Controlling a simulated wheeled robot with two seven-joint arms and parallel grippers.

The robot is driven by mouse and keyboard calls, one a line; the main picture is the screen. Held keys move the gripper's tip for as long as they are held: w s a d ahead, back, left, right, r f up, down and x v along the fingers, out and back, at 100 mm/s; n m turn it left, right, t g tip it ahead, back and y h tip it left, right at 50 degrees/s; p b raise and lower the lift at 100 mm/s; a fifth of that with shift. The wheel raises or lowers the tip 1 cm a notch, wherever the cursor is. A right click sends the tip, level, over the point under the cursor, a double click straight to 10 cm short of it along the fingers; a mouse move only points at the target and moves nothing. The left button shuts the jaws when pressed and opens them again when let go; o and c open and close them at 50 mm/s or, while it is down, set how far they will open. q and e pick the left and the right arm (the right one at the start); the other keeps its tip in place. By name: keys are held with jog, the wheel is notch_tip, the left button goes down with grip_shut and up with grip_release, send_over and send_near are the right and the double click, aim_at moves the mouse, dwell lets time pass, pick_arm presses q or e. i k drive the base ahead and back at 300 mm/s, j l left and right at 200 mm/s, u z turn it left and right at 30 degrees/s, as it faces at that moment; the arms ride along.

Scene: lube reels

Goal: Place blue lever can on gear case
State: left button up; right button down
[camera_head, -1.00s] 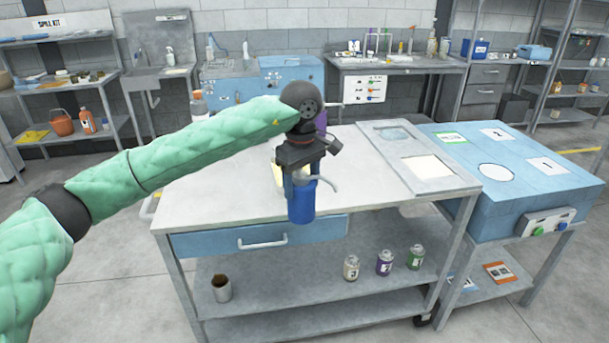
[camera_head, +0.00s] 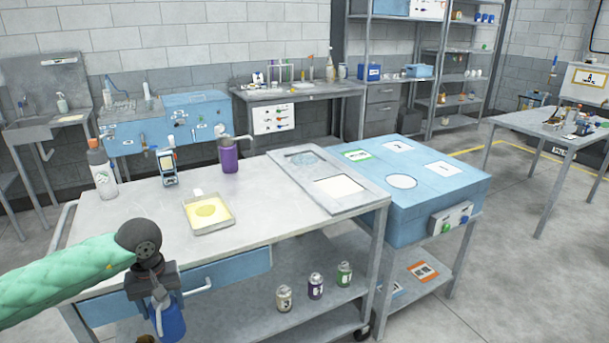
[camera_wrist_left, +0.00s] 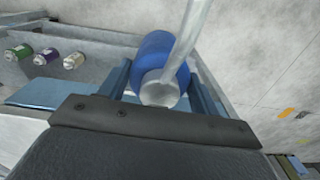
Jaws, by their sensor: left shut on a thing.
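The blue lever can (camera_head: 171,322) is in my left gripper (camera_head: 163,302), at the lower left of the head view, in front of the workbench's near edge. In the left wrist view the blue can (camera_wrist_left: 162,58) sits between the two fingers, with its pale lever reaching up. The blue box-shaped case (camera_head: 440,207), which looks like the gear case, stands right of the workbench. Its top carries a white circle, white numbered squares and a green-framed label. The can is well apart from it. My right gripper is not in view.
The workbench (camera_head: 125,232) holds a purple lever can (camera_head: 230,157), a tray with yellow liquid (camera_head: 210,213), a bottle (camera_head: 101,168), a small device (camera_head: 167,167) and a grey panel (camera_head: 291,171). Several small cans stand on its lower shelf. Open floor lies to the right.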

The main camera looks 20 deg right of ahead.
aim_at(436, 181)
jog(key=i+l+z, duration=0.1)
jog(key=z, duration=0.4)
jog(key=i+l+z, duration=0.1)
jog(key=z, duration=0.4)
jog(key=i+z, duration=0.15)
jog(key=z, duration=0.35)
jog(key=i+j+z, duration=0.1)
jog(key=i+z, duration=0.15)
jog(key=i, duration=0.3)
jog(key=i+j+z, duration=0.25)
jog(key=i, duration=0.3)
jog(key=i+j+z, duration=0.25)
jog(key=i, duration=0.25)
